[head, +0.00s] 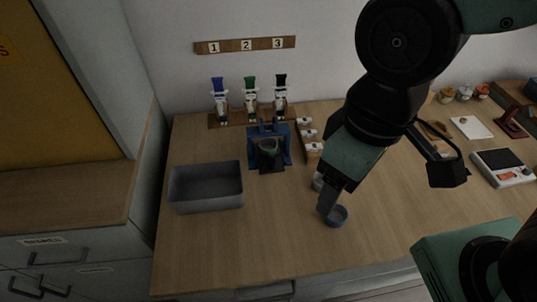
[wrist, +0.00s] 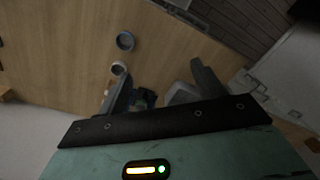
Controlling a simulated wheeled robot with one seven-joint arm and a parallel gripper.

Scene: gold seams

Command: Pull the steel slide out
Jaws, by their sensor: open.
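I cannot single out a steel slide with certainty. A blue frame (head: 285,158) stands on the wooden table, with a dark green rounded piece (head: 268,147) in it and a dark flat plate (head: 271,167) at its front. My gripper (head: 328,205) is right of the frame and nearer the front, pointing down over the table by a small grey cup (head: 336,216). In the wrist view my gripper (wrist: 161,69) has its fingers wide apart with nothing between the tips. The frame shows small and dark (wrist: 145,98) beyond the gripper body, partly hidden.
A grey bin (head: 207,188) stands on the table's left. Three nutcracker figures (head: 250,100) stand at the back below number plates (head: 246,45). Small jars on a wooden rack (head: 308,140) stand right of the frame. A scale (head: 503,167) is far right. Bare table lies in front.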

